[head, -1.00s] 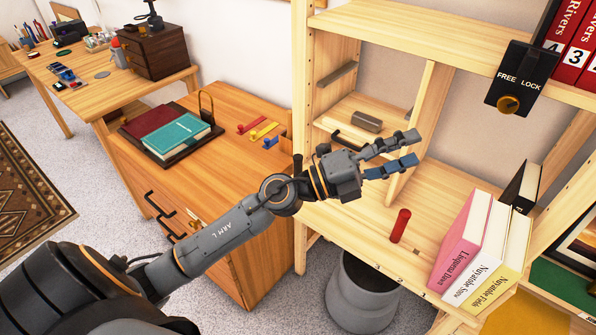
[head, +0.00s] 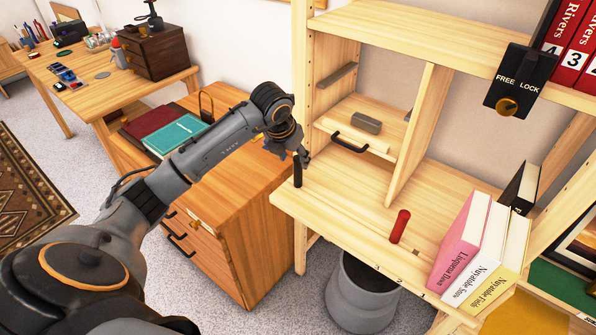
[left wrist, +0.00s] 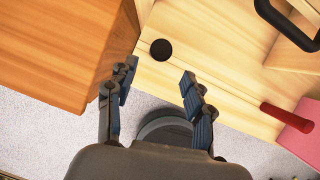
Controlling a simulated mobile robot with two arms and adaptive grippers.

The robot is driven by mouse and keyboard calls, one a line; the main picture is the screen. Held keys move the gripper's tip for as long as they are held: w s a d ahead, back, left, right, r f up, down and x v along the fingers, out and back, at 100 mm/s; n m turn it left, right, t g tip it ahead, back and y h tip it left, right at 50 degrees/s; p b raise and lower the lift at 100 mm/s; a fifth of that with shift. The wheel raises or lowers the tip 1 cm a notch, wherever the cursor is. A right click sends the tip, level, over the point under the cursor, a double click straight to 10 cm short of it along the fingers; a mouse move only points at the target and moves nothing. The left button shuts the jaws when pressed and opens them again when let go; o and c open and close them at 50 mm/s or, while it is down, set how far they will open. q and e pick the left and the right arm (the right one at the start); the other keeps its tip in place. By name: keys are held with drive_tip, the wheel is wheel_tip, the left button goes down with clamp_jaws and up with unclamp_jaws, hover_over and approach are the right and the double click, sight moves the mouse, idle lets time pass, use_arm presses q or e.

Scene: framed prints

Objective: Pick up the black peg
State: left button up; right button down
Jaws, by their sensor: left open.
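The black peg (head: 297,171) stands upright at the left front corner of the wooden shelf board (head: 345,205). In the left wrist view its round dark top (left wrist: 161,49) lies a little beyond the fingertips, between their lines. My left gripper (head: 300,155) points down close above and beside the peg in the head view, partly hidden by its own wrist. In the left wrist view the gripper (left wrist: 157,78) has its fingers spread, with nothing between them. My right gripper is not in view.
A red peg (head: 400,226) stands on the same board, left of several upright books (head: 465,245). An upright divider (head: 411,135) and a small drawer with a black handle (head: 350,143) are behind. A grey bin (head: 362,297) stands below. A wooden cabinet (head: 245,215) is at left.

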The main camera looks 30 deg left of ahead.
sight(298, 171)
use_arm(q)
drive_tip(key=x, duration=0.3)
drive_tip(key=shift+w+f, duration=0.15)
drive_tip(key=shift+f, duration=0.1)
drive_tip(key=shift+w+f+p, duration=0.2)
drive_tip(key=shift+f+p, duration=0.15)
drive_tip(key=shift+f, duration=0.15)
drive_tip(key=x, duration=0.4)
drive_tip(key=shift+w+a+f+p, duration=0.1)
drive_tip(key=shift+a+f+p, duration=0.1)
drive_tip(key=shift+a+p, duration=0.15)
drive_tip(key=shift+c, duration=0.4)
clamp_jaws()
